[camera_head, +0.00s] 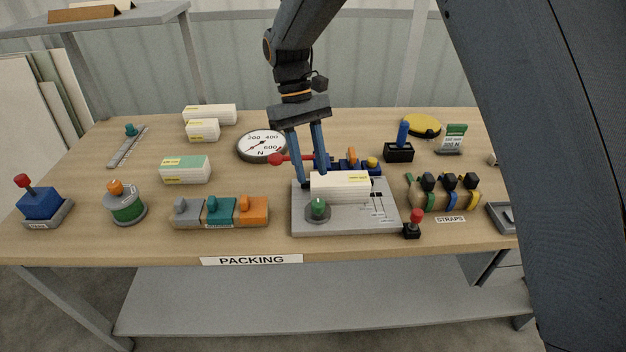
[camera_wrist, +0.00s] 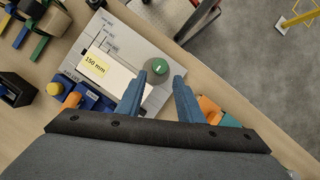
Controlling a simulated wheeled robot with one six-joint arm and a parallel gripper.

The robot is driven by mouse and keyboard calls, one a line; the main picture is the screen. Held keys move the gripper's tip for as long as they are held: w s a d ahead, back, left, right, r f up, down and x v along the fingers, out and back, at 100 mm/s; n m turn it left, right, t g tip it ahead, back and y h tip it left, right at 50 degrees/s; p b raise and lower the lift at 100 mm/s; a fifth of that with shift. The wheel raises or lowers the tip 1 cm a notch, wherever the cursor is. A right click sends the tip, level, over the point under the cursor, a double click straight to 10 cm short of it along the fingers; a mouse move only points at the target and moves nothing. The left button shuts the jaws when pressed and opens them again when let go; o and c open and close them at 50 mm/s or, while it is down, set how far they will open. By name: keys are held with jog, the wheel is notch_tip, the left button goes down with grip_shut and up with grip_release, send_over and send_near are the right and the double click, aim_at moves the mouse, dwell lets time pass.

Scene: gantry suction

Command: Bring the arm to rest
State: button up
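My gripper (camera_head: 313,172) points down over the packing table (camera_head: 130,232), near the back left of the grey plate fixture (camera_head: 340,225). It also shows in the wrist view (camera_wrist: 160,80), where its two blue fingers stand apart with nothing held between them. A white box (camera_head: 340,187) lies on the plate. In the wrist view the box (camera_wrist: 112,75) carries a yellow "150 mm" label. A green knob (camera_head: 318,207) stands at the plate's front left; the knob (camera_wrist: 159,68) appears beyond the fingertips in the wrist view. I cannot tell the exact fingertip height.
A red-knobbed lever (camera_head: 276,160) and a blue device (camera_head: 358,165) sit close to the fingers. A round dial (camera_head: 262,145) lies left behind. Coloured blocks (camera_head: 220,211), strap rolls (camera_head: 442,195) and a black holder (camera_head: 399,152) surround the plate. Space above the table is open.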

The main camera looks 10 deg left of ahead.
jog(key=shift+r, duration=0.15)
jog(key=s+d+m+t+y, duration=0.2)
jog(key=d+m, duration=0.2)
jog(key=d, duration=1.4)
jog(key=s+d+f+m+t, duration=0.1)
jog(key=s+d+m, duration=0.3)
jog(key=s+d, duration=0.6)
jog(key=d+t, duration=0.1)
jog(key=d, duration=0.1)
jog(key=shift+s+d+t+y, duration=0.3)
jog(key=shift+s+d+y, duration=0.1)
jog(key=shift+f, duration=0.1)
